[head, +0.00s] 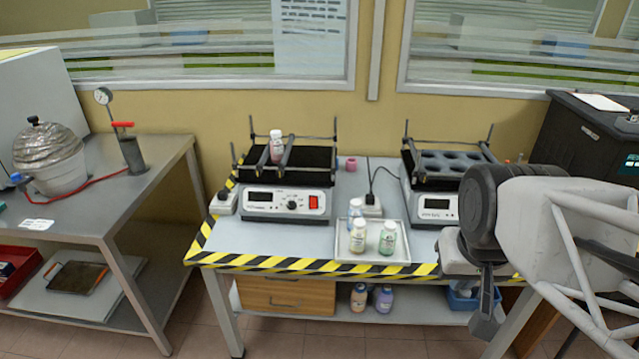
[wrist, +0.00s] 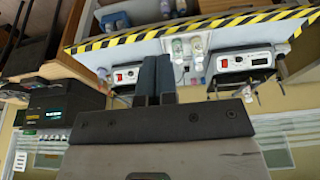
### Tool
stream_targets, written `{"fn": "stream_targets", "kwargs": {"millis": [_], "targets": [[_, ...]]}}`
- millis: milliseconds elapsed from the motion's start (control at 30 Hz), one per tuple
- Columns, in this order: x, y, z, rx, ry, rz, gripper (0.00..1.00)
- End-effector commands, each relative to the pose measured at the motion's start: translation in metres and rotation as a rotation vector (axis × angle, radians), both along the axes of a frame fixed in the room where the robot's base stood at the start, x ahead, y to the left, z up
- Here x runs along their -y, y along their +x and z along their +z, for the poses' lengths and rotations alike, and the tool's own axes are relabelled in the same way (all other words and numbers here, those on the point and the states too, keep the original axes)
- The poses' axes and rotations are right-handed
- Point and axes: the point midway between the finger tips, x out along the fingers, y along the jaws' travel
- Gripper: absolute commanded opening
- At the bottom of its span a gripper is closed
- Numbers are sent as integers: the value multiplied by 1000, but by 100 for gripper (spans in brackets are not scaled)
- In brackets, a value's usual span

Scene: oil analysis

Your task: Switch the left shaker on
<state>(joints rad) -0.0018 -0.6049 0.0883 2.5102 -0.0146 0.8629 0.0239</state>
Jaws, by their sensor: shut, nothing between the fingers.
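The left shaker (head: 262,213) stands on the bench in the head view, a white-fronted box with a small display, a dark knob and a red switch (head: 313,202) at its right end. I cannot tell whether the switch is on. My gripper (head: 486,318) is in front of the bench at the right, apart from the shaker. Its fingers (wrist: 156,62) are shut and empty.
The right shaker (head: 425,214) stands behind my arm, partly hidden. A white tray (head: 343,250) with three bottles sits at the bench front between the shakers. A striped edge (head: 290,265) borders the bench. A side table (head: 95,190) with a pot stands left.

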Motion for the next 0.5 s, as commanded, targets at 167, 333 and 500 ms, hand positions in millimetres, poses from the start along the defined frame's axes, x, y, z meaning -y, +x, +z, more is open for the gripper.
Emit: {"fn": "stream_targets", "kwargs": {"millis": [167,333,500], "targets": [[-5,39,-4,70,-1,10,0],[-12,86,-9,163,0,24,0],[-22,132,-15,258,6,39,0]]}}
